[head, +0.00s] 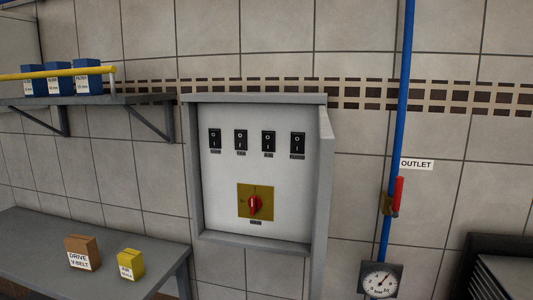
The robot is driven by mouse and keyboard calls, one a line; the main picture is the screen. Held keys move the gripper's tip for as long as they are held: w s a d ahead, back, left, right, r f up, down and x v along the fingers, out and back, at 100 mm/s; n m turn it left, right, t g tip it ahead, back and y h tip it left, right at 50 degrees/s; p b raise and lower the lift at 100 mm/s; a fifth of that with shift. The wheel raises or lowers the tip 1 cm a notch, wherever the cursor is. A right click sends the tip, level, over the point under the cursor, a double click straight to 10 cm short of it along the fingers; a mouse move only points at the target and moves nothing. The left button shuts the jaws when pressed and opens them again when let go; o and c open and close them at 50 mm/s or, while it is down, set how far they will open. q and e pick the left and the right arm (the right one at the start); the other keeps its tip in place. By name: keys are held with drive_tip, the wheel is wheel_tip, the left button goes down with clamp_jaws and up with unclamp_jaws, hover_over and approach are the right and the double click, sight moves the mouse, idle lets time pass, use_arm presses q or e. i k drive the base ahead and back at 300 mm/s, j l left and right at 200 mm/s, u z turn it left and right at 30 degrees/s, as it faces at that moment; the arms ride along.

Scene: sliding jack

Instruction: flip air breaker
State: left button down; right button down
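A grey open-fronted electrical box (322,170) is on the tiled wall in the middle of the head view. Its white panel carries a row of several black rocker breakers: the leftmost (215,139), the second (240,140), the third (268,142) and the rightmost (297,143). Each has a small dark label below, too small to read surely, so I cannot tell which is the air breaker. A red rotary switch (254,205) on a yellow plate sits lower on the panel. Neither of my grippers shows in this view.
A blue pipe (404,80) with a red valve handle (398,195), an OUTLET sign (416,164) and a gauge (380,280) are to the right. A shelf (120,99) with blue boxes and a bench (40,235) with two small boxes are left. The space before the panel looks clear.

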sight(268, 138)
drive_tip(key=i+j+z, duration=0.1)
drive_tip(key=j, duration=0.25)
drive_tip(key=i+j, duration=0.25)
drive_tip(key=j, duration=0.15)
drive_tip(key=i+j+z, duration=0.15)
drive_tip(key=j, duration=0.2)
drive_tip(key=i+j, duration=0.2)
drive_tip(key=j, duration=0.2)
drive_tip(key=i+j+z, duration=0.15)
drive_tip(key=j, duration=0.2)
drive_tip(key=i+j+z, duration=0.1)
drive_tip(key=j, duration=0.3)
drive_tip(key=i+j, duration=0.1)
drive_tip(key=j, duration=0.3)
drive_tip(key=i+j+z, duration=0.15)
drive_tip(key=j, duration=0.3)
